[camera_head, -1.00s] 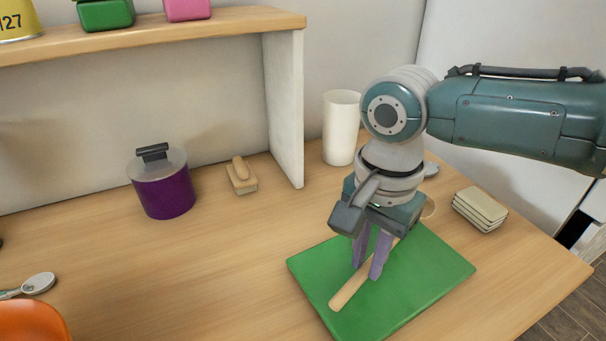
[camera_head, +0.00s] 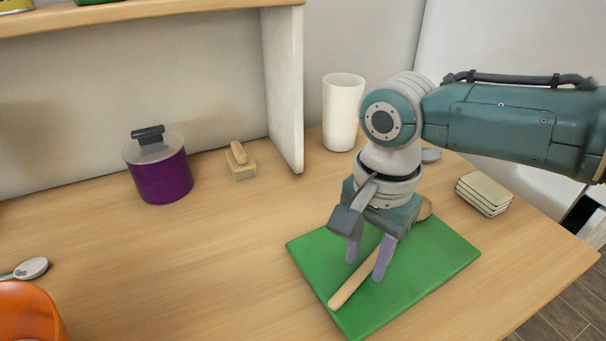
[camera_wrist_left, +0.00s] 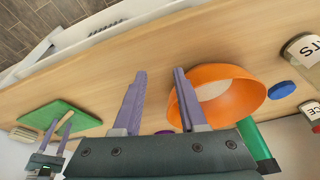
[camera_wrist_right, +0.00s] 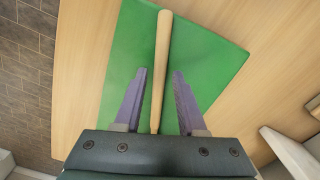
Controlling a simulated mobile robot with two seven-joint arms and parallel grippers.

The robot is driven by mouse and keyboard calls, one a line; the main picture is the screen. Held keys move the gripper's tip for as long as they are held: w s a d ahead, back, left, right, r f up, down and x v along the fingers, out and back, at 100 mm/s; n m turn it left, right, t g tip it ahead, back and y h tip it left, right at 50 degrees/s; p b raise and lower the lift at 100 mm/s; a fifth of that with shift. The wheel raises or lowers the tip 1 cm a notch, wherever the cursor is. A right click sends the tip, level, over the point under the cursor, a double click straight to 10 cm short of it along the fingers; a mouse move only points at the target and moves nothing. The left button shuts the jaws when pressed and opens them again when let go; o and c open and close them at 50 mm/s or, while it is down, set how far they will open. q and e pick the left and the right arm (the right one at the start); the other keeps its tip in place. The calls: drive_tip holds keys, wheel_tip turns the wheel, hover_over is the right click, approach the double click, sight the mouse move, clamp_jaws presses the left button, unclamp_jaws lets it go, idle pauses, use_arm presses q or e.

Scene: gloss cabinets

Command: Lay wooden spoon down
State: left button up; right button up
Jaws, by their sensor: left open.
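The wooden spoon (camera_head: 347,289) lies on the green board (camera_head: 440,256), its handle toward the front left and its bowl (camera_head: 425,208) at the back right. In the right wrist view the spoon handle (camera_wrist_right: 163,50) runs between my fingers with a gap on each side. My right gripper (camera_head: 365,269) is open above the board, its fingers on either side of the handle. My left gripper (camera_wrist_left: 159,73) is open and empty in the left wrist view. That view also shows the green board (camera_wrist_left: 50,115) far off at left.
A purple pot (camera_head: 160,178), a small wooden brush-like block (camera_head: 240,162) and a white cup (camera_head: 342,112) stand toward the back. Stacked pale pads (camera_head: 483,193) lie right of the board. An orange bowl (camera_head: 30,312) is at front left. The middle of the table is clear.

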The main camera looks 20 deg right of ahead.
drive_tip(key=shift+o, duration=1)
wheel_tip(320, 180, up, 10)
drive_tip(key=p, duration=0.3)
drive_tip(key=shift+p, duration=0.3)
